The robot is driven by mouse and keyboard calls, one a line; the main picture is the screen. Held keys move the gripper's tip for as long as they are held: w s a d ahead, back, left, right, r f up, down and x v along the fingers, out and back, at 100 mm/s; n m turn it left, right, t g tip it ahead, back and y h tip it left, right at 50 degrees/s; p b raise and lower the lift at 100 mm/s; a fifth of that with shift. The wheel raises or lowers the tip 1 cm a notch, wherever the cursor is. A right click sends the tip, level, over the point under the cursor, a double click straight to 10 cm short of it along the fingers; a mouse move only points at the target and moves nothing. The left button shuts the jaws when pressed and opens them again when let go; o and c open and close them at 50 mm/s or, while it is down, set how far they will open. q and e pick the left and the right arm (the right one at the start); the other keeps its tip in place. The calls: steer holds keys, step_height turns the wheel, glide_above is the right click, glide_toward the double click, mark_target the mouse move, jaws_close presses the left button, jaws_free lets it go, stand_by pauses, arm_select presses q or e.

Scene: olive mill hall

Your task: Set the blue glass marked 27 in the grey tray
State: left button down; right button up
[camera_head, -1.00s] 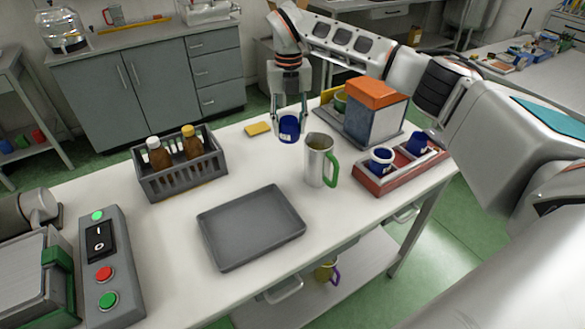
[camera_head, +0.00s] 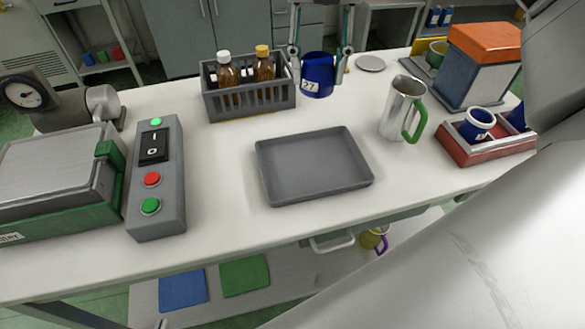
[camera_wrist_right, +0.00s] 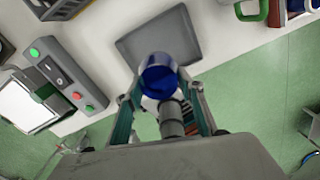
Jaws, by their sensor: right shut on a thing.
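The blue glass marked 27 (camera_head: 317,76) hangs upright in my right gripper (camera_head: 319,66), between its two fingers, just right of the bottle crate and behind the tray in the head view. Its white label faces the head camera. The right wrist view shows the blue glass (camera_wrist_right: 158,77) between the fingers, with its mouth towards that camera. The empty grey tray (camera_head: 312,187) lies flat on the white table; it also shows in the right wrist view (camera_wrist_right: 190,35), partly hidden behind the glass. My left gripper is in neither view.
A grey crate (camera_head: 250,105) holds two brown bottles. A metal jug (camera_head: 397,110) with a green handle stands right of the tray. A red rack (camera_head: 480,152) with blue glasses is at the right. A control box (camera_head: 157,190) stands at the left.

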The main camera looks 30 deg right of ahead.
steer(key=shift+s+f, duration=0.25)
steer(key=shift+s, duration=0.05)
step_height(320, 180, down, 20)
steer(key=shift+a+r+b, duration=0.1)
steer(key=shift+r+b, duration=0.05)
steer(key=shift+b, duration=0.95)
steer(key=shift+s, duration=0.1)
steer(key=o, duration=0.8)
steer(key=shift+f, duration=0.2)
steer(key=o, duration=0.3)
steer(key=shift+r, duration=0.15)
step_height(320, 180, up, 12)
steer(key=shift+r+p, duration=0.1)
steer(key=shift+p, duration=0.45)
